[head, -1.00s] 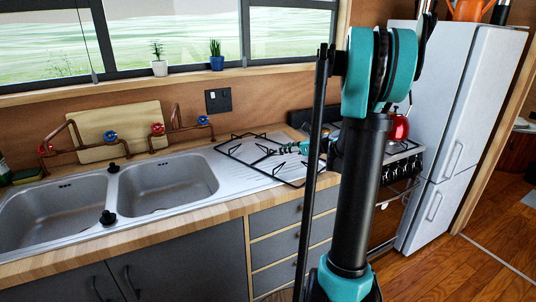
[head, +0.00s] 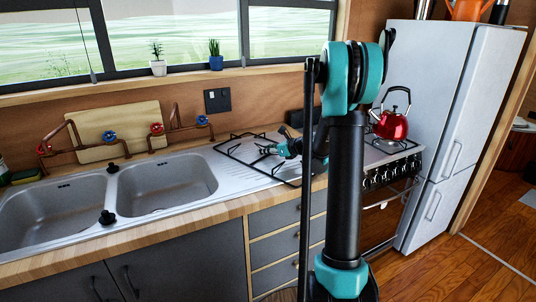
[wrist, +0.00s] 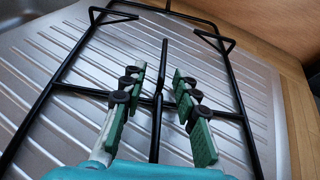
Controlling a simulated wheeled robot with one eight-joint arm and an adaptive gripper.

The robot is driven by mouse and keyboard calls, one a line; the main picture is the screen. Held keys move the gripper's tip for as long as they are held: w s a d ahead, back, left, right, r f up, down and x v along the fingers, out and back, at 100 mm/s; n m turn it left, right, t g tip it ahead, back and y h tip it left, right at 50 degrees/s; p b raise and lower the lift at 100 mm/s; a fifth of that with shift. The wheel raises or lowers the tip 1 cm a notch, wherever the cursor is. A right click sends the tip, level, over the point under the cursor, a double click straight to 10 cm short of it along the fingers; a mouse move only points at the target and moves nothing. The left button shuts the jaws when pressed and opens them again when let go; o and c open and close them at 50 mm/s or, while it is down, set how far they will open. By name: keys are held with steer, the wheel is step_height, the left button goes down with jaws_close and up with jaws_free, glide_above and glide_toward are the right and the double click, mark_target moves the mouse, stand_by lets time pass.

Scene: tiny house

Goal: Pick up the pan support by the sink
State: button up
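The pan support (head: 251,167), a black wire rack, lies on the ribbed steel drainer right of the sink. In the wrist view its frame and central bar (wrist: 156,115) fill much of the picture. My gripper (head: 266,150) is over the rack in the head view. In the wrist view my gripper (wrist: 162,78) is open, with one green-padded finger on each side of the central bar and visible gaps to it. The height of the fingertips relative to the bar is hard to tell. My arm hides the rack's right end in the head view.
The double sink (head: 165,187) with copper taps is left of the drainer (head: 230,175). A red kettle (head: 391,125) stands on the stove at right, beside the white fridge (head: 450,110). Potted plants line the windowsill. A wooden counter edge runs along the front.

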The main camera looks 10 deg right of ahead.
steer(key=shift+c, duration=0.6)
jaws_close()
steer(key=shift+r, duration=0.1)
